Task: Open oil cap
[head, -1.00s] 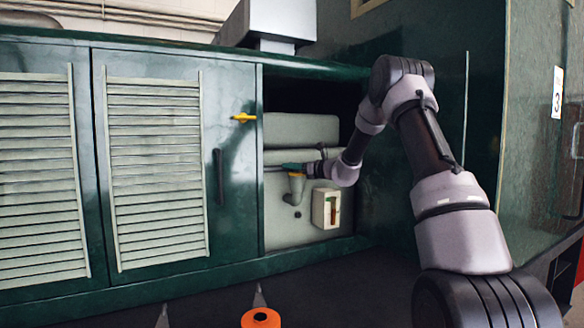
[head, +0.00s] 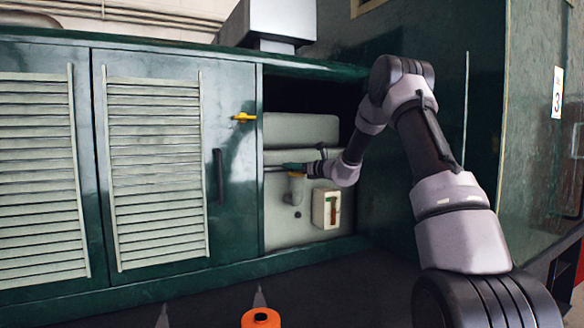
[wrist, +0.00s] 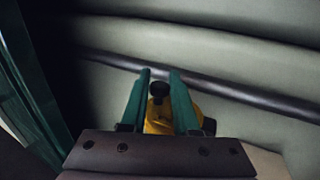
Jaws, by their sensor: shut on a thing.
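The oil cap (wrist: 160,116) is yellow with a black knob (wrist: 159,90) and shows between my green fingers in the wrist view. My gripper (wrist: 160,74) is shut on it, one finger on each side. In the head view, my gripper (head: 287,166) reaches into the open compartment from the right, at the top of a pale filler neck (head: 297,187). My fingers mostly hide the cap there. I cannot tell whether the cap is seated or lifted.
A dark rod (wrist: 225,86) runs behind the fingers. The green louvred door (head: 155,160) with a yellow latch (head: 243,117) bounds the opening's left. An orange round object (head: 261,318) is at the bottom.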

